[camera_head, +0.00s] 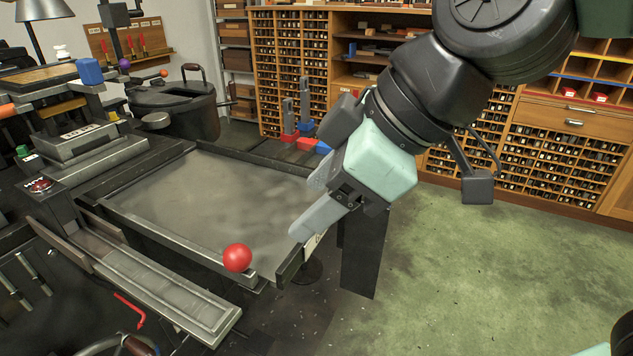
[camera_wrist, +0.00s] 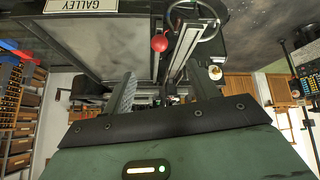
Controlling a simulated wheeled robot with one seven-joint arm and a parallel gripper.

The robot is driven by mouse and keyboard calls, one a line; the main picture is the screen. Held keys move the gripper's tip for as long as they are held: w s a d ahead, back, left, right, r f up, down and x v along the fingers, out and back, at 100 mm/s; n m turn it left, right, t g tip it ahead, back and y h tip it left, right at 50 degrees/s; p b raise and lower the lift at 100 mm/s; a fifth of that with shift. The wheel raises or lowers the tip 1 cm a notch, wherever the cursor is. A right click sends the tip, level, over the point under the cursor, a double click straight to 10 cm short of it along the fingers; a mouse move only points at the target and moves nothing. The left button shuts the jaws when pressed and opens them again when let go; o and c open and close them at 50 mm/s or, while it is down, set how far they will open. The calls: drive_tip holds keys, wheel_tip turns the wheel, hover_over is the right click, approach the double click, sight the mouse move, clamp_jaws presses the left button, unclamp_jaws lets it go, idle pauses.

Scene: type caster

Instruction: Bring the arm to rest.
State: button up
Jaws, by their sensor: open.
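My gripper (camera_head: 308,208) hangs in the air at the right front corner of the grey-topped machine table (camera_head: 215,205) in the head view. Its two grey fingers point down and to the left, with a gap between them. In the wrist view the gripper (camera_wrist: 160,92) shows both fingers apart with nothing held between them. My arm comes in from the upper right. A red ball knob (camera_head: 237,257) sits at the table's near edge, left of the fingers and apart from them. It also shows in the wrist view (camera_wrist: 159,43).
A long metal trough (camera_head: 160,290) runs along the table's front left. A dark round vessel (camera_head: 185,105) stands behind the table. Wooden type cabinets (camera_head: 565,160) line the back wall. Open green floor (camera_head: 470,270) lies at the right.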

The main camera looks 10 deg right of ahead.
drive_tip(key=s+d+f+m+g+h+p, duration=0.3)
drive_tip(key=s+d+m+h+p, duration=0.2)
drive_tip(key=p, duration=0.5)
drive_tip(key=shift+s+d+f+m+g+h, duration=0.25)
drive_tip(key=shift+s+d+m+g+h, duration=0.25)
drive_tip(key=shift+s+d, duration=0.55)
drive_tip(key=shift+w, duration=0.1)
